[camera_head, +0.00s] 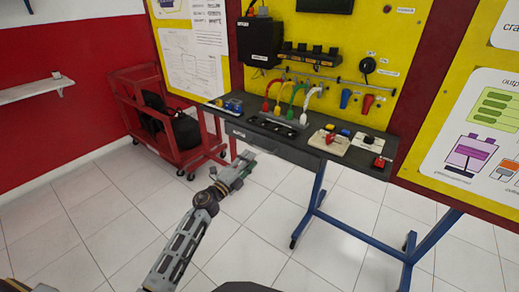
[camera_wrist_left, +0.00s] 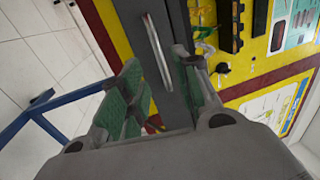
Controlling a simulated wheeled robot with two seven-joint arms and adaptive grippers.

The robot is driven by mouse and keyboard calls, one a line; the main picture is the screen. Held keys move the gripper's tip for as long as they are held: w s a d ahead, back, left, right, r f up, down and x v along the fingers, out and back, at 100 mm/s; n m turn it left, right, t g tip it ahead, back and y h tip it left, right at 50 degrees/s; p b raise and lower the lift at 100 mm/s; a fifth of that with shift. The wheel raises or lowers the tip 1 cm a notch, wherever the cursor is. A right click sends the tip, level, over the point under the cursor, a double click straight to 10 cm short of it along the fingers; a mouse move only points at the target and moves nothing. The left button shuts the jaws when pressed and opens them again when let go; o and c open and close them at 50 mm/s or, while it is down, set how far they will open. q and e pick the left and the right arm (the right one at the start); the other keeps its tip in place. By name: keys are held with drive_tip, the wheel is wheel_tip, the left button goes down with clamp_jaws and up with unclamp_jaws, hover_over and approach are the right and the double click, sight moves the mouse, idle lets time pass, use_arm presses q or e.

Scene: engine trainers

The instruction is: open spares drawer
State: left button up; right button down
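The spares drawer (camera_head: 268,143) is a dark grey front under the left part of the workbench top, and it looks closed. A light bar handle (camera_head: 238,134) shows on it. In the left wrist view the handle (camera_wrist_left: 157,50) is a long pale bar on the grey front (camera_wrist_left: 172,75), ahead of the fingers. My left gripper (camera_head: 245,162) is just in front of and below the drawer. In the left wrist view its green-padded fingers (camera_wrist_left: 163,95) are apart with nothing between them; the handle lies beyond the tips. My right gripper is not in view.
Blue legs (camera_head: 350,232) stand below at right. A red cart (camera_head: 165,120) stands left of the bench. The tiled floor in front is clear.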

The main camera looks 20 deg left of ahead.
sight(260, 148)
use_arm(q)
drive_tip(key=shift+x, duration=3.8)
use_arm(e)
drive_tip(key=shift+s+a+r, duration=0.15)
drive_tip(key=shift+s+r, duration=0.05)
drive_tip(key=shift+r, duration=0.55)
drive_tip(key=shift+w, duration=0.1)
use_arm(q)
drive_tip(key=shift+f, duration=0.1)
clamp_jaws()
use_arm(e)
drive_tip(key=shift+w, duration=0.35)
